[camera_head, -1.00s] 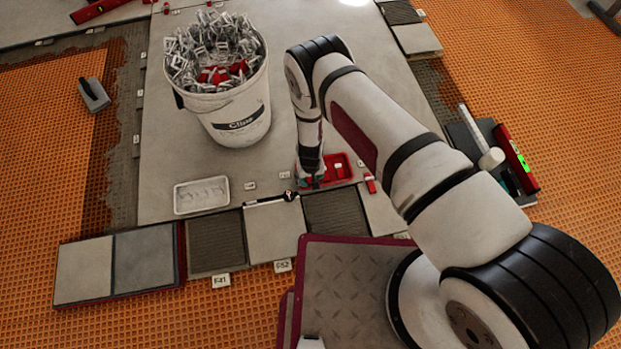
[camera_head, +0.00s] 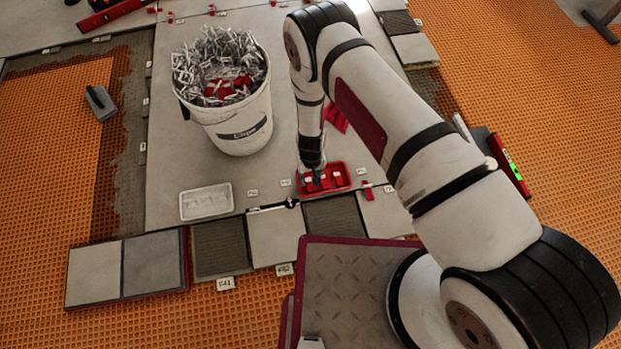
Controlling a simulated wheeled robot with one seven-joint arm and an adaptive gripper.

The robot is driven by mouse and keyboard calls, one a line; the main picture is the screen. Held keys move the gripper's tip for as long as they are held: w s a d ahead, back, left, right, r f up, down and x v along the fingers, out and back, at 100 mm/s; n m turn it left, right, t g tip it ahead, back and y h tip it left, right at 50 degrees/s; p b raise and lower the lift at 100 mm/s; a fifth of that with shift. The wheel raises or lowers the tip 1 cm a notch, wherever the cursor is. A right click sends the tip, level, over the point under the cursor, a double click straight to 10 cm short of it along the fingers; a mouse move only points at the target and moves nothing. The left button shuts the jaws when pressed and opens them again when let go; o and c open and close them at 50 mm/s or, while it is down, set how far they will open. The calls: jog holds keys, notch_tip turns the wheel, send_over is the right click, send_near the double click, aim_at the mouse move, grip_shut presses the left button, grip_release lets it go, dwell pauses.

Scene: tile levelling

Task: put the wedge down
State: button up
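My gripper (camera_head: 313,180) points down at the left part of a small red tray (camera_head: 349,184) on the grey tiled floor. Its fingertips are small and dark here, and I cannot tell whether they are open or shut. Red pieces that look like wedges (camera_head: 338,179) show in the tray. I cannot make out a separate wedge between the fingers. A small red piece (camera_head: 367,190) is on the floor just right of the tray.
A white bucket (camera_head: 235,130) full of clips stands behind left of my gripper. A white shallow tray (camera_head: 206,202) lies left of the red tray. A grey trowel (camera_head: 100,103) is at far left, a red level (camera_head: 511,165) at right. A red item (camera_head: 336,118) lies behind my forearm.

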notch_tip(320, 180, up, 3)
jog(key=shift+f+p, duration=0.2)
jog(key=shift+p, duration=0.15)
